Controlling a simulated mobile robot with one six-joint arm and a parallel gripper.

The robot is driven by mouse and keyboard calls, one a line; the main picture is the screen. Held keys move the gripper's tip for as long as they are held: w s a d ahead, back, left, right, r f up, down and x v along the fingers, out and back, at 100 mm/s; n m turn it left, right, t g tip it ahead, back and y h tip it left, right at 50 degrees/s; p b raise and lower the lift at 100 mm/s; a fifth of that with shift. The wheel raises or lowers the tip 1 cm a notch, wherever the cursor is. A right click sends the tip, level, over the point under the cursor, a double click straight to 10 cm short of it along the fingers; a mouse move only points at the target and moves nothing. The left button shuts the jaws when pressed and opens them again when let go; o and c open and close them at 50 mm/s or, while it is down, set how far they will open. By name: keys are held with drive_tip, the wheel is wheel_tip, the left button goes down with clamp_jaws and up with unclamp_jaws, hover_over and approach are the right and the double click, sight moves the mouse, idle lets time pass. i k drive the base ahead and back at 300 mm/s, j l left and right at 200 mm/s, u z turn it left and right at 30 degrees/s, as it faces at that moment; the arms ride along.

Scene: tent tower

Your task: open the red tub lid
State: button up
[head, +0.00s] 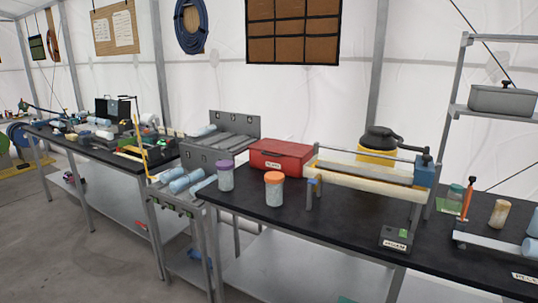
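A red tub (280,166) stands on the black workbench in the middle of the head view. Its flat red lid (281,148) looks closed. A small white label is on its front side. An orange-lidded jar (274,190) stands just in front of the tub, and a purple-lidded jar (225,177) stands to its left. My gripper is not in view.
A long device with a rail (372,178) stands right of the tub, with a yellow container with a black top (380,143) behind it. A grey rack (215,148) is at the left. Bare black bench top (330,228) lies in front.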

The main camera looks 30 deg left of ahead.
sight(281, 147)
drive_tip(key=i+j, duration=0.35)
drive_tip(key=j, duration=0.2)
drive_tip(key=i+j+u, duration=0.1)
drive_tip(key=i+j, duration=0.25)
drive_tip(key=j, duration=0.2)
drive_tip(key=i+j, duration=0.9)
drive_tip(key=i+l, duration=0.2)
drive_tip(key=i+u, duration=0.05)
drive_tip(key=i, duration=0.05)
